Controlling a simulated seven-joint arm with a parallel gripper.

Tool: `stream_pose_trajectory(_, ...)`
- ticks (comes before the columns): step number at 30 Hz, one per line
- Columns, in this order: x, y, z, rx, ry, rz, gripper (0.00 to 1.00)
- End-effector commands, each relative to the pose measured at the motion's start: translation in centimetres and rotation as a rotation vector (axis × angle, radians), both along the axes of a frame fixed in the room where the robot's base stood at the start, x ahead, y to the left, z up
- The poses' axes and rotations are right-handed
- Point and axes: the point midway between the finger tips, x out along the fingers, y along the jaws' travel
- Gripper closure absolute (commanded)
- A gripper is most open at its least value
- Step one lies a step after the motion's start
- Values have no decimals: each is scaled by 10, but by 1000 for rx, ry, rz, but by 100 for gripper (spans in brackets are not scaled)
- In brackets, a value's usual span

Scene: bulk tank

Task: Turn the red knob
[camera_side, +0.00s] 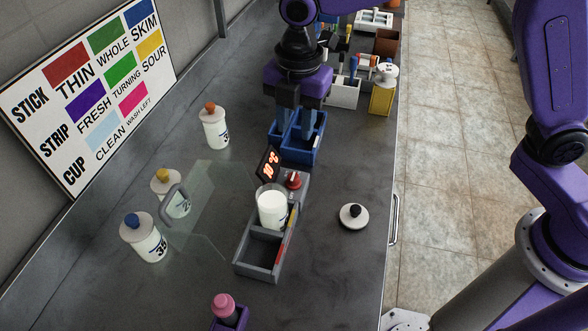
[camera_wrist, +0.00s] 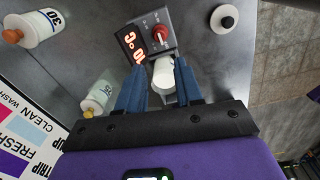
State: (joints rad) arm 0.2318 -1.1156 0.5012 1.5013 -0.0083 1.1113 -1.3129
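The red knob (camera_side: 292,180) sits on a grey control unit beside a tilted black display (camera_side: 268,163) with glowing orange-red digits. In the wrist view, the red knob (camera_wrist: 160,33) shows on the grey unit's face, beyond the fingertips. My gripper (camera_side: 295,136) points down above the blue compartment box (camera_side: 303,152), behind the knob in the side view. It is apart from the knob. In the wrist view, my gripper (camera_wrist: 159,66) has its blue fingers spread with nothing held. A white-filled vessel (camera_wrist: 164,74) shows beyond the gap between them.
A white-filled clear vessel (camera_side: 271,209) stands in the grey tray (camera_side: 240,266) in front of the knob. A clear panel with a grey handle (camera_side: 172,192) and several white bottles (camera_side: 214,132) stand left. A round lid (camera_side: 354,222) lies right, with bare counter around it.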

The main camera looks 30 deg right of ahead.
Motion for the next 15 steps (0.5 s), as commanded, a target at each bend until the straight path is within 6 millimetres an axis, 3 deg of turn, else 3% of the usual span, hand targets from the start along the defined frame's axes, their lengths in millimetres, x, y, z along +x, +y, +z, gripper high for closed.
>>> stream_pose_trajectory(15,1,1,-98,-3,2,-1,64)
